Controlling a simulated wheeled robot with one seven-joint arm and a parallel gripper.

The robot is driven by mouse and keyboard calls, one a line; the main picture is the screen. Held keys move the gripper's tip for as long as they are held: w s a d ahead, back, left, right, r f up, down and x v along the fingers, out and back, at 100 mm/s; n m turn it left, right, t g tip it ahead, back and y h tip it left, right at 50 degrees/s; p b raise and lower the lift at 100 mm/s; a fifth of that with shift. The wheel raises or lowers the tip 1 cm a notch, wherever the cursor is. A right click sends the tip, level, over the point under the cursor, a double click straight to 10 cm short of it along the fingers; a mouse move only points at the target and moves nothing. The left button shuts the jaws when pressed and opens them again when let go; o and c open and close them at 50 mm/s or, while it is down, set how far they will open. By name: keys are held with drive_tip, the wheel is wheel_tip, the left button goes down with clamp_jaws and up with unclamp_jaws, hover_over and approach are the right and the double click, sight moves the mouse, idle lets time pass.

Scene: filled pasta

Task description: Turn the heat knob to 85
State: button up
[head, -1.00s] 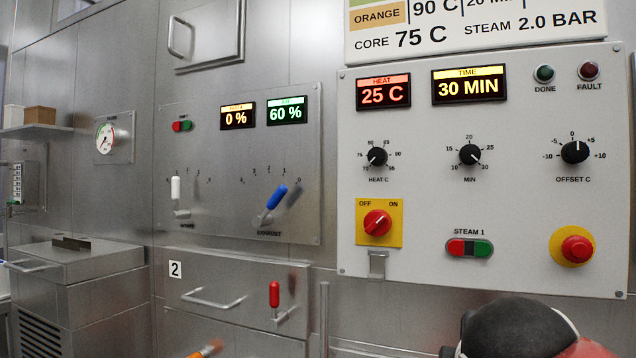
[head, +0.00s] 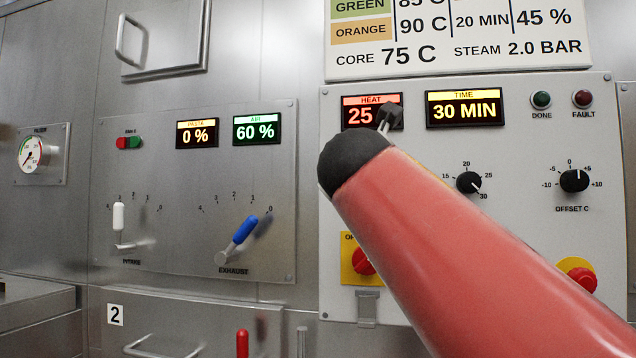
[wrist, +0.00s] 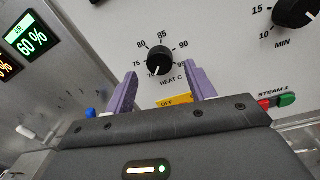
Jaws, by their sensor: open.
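The heat knob (wrist: 159,60) is a round black knob on the pale control panel, with a dial marked 80, 85 and 90 around its top. Its white pointer is towards the lower left, near the low end of the scale. My gripper (wrist: 161,78) is open, its two purple fingers apart below and to either side of the knob, with nothing between them. The knob appears just beyond the fingertips, not gripped. In the head view my red arm hides this knob.
The minutes knob (head: 469,182) and offset knob (head: 574,181) sit right of the heat knob. A yellow-backed red switch (head: 361,262) is below. The blue exhaust lever (head: 243,231) sticks out at left. A recipe board (head: 460,40) hangs above.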

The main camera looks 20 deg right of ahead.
drive_tip(key=shift+x, duration=1.2)
drive_tip(key=c, duration=1)
drive_tip(key=shift+m, duration=0.3)
